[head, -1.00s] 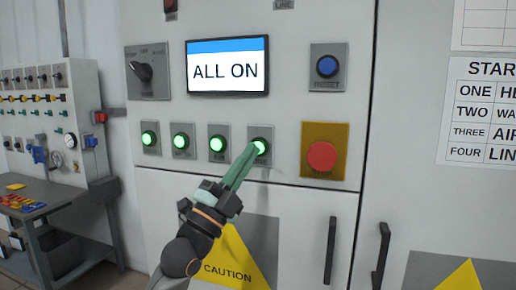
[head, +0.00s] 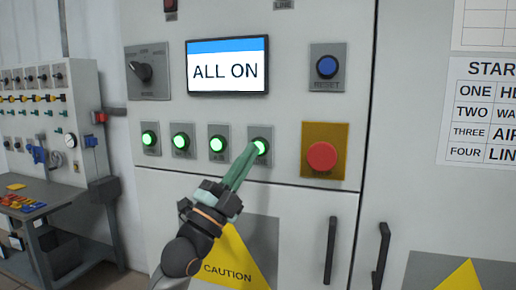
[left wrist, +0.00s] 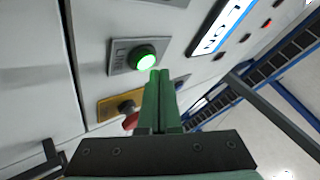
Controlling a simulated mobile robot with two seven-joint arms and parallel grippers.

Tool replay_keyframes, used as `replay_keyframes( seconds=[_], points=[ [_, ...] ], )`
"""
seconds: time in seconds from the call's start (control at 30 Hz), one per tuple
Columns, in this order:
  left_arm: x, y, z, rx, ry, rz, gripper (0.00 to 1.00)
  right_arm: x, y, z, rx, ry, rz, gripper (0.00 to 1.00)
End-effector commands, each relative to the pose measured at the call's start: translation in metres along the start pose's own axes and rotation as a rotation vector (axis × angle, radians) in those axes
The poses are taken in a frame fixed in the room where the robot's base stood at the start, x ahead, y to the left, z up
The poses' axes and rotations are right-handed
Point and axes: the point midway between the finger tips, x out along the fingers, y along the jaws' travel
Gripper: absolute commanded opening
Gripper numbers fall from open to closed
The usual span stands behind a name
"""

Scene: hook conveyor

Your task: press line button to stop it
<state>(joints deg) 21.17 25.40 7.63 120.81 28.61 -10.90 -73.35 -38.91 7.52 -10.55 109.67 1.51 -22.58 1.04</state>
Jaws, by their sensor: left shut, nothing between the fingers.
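A row of several green-lit buttons runs across the grey cabinet front. The rightmost lit button (head: 260,147) is partly covered by the tip of my left gripper (head: 251,150). The left gripper is shut, with its green fingers together and nothing between them. In the left wrist view a green-lit button (left wrist: 144,58) shows just beyond and left of the fingertips (left wrist: 160,73). Whether the tips touch it I cannot tell. The screen (head: 228,66) above reads ALL ON. My right gripper is not in view.
A red mushroom button (head: 322,156) on a yellow plate is right of the row, with a blue RESET button (head: 327,67) above it. A rotary switch (head: 147,72) is at upper left. Door handles (head: 331,250) stick out below. A side bench (head: 48,197) stands at left.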

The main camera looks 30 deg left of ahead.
Motion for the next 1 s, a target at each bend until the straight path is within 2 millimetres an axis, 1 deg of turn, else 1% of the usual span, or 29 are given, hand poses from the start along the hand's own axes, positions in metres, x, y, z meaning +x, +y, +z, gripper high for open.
replay_keyframes(
  seconds=[0.23, 1.0],
  points=[
    [0.0057, 0.0034, 0.0038, 0.001, 0.0, -0.001, 0.0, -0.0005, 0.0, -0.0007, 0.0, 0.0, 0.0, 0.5],
    [0.0089, 0.0064, 0.0064, 0.001, 0.0, 0.001, 0.0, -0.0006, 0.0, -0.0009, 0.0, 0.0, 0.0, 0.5]
  ],
)
